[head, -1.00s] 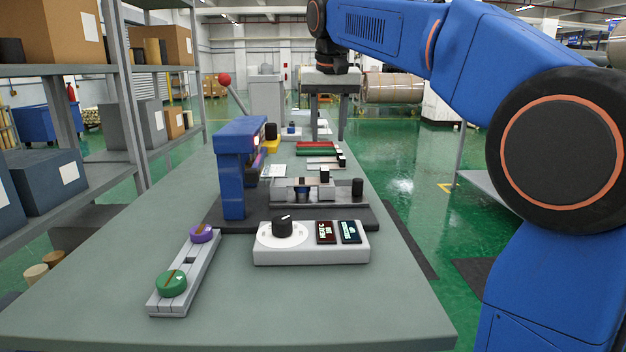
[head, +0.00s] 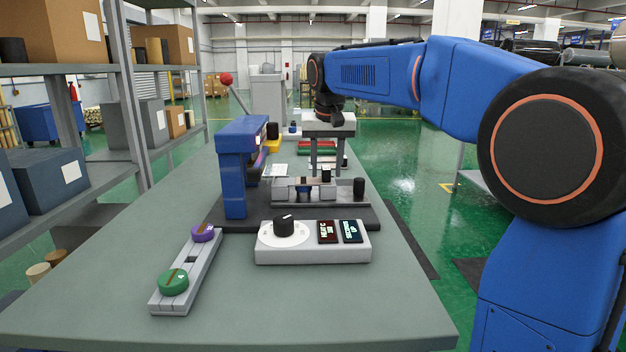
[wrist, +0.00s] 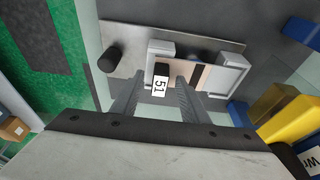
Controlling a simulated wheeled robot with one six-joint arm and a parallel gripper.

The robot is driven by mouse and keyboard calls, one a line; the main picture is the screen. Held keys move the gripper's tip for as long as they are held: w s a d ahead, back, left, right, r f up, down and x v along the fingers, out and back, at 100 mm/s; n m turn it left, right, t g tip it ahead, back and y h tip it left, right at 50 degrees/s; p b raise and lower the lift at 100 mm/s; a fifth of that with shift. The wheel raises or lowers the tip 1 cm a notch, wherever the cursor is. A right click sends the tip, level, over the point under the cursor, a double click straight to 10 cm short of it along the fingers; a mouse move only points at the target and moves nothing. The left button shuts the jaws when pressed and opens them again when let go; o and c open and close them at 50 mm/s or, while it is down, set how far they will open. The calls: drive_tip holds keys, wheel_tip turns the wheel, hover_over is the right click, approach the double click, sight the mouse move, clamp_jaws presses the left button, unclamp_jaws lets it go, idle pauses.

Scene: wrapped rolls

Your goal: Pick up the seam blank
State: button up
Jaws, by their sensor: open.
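A grey fixture (head: 291,194) stands on a dark mat past the control box. In the wrist view the fixture (wrist: 236,75) holds a flat beige piece (wrist: 208,78) with a dark band, which I take to be the seam blank. A black upright block (wrist: 162,69) with a white label reading 51 stands at its left end; the block also shows in the head view (head: 326,177). My gripper (head: 326,162) points down above the fixture, open and empty. In the wrist view its fingers (wrist: 155,85) lie either side of the labelled block, apparently above it.
A blue press frame (head: 234,180) stands left of the fixture. A black knob (head: 359,189) is at its right end. The control box (head: 312,252) with dial and displays is in front. A rail (head: 190,270) carries green and purple discs. The front right of the table is clear.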

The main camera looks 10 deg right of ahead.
drive_tip(key=shift+w+f, duration=0.1)
drive_tip(key=shift+f, duration=0.2)
clamp_jaws()
